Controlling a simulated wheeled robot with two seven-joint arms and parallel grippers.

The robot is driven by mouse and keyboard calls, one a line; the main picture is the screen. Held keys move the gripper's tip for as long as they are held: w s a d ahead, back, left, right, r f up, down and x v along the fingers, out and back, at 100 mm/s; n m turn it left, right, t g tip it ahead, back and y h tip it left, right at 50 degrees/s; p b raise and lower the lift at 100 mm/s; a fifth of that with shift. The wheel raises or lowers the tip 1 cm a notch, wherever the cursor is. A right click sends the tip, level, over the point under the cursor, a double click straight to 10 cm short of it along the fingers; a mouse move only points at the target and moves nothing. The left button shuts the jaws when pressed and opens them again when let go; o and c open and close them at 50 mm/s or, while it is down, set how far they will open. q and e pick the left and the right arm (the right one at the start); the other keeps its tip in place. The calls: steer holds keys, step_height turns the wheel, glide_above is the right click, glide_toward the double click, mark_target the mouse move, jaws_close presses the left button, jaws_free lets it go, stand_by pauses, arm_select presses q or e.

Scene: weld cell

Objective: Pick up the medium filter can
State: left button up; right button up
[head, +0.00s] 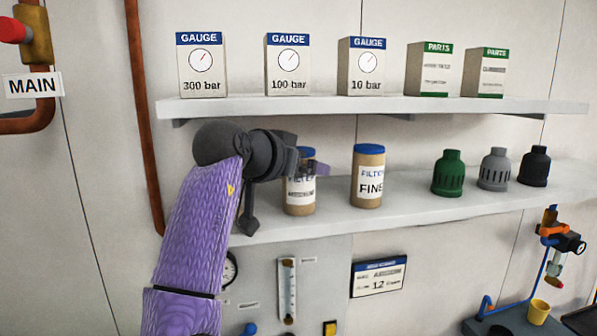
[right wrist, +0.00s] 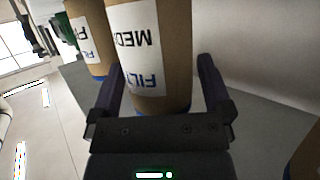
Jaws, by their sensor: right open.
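The medium filter can (head: 300,198) is a brown cylinder with a blue top and a white FILTER label. It stands upright on the lower shelf, partly covered by my right gripper (head: 308,166). In the right wrist view the can (right wrist: 160,75) appears upside down, with "MED" readable on its label. The open fingers of my right gripper (right wrist: 160,92) lie one on each side of it. I cannot tell whether either finger touches it. My left gripper is not in view.
The FINE filter can (head: 369,190) stands to the right on the lower shelf (head: 400,213). Green, grey and black slotted parts (head: 493,170) stand farther right. The upper shelf (head: 330,106) runs above my gripper, holding gauge and parts boxes. Another brown object (right wrist: 306,152) edges the wrist view.

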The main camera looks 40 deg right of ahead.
steer(key=c, duration=1.1)
steer(key=shift+c, duration=0.2)
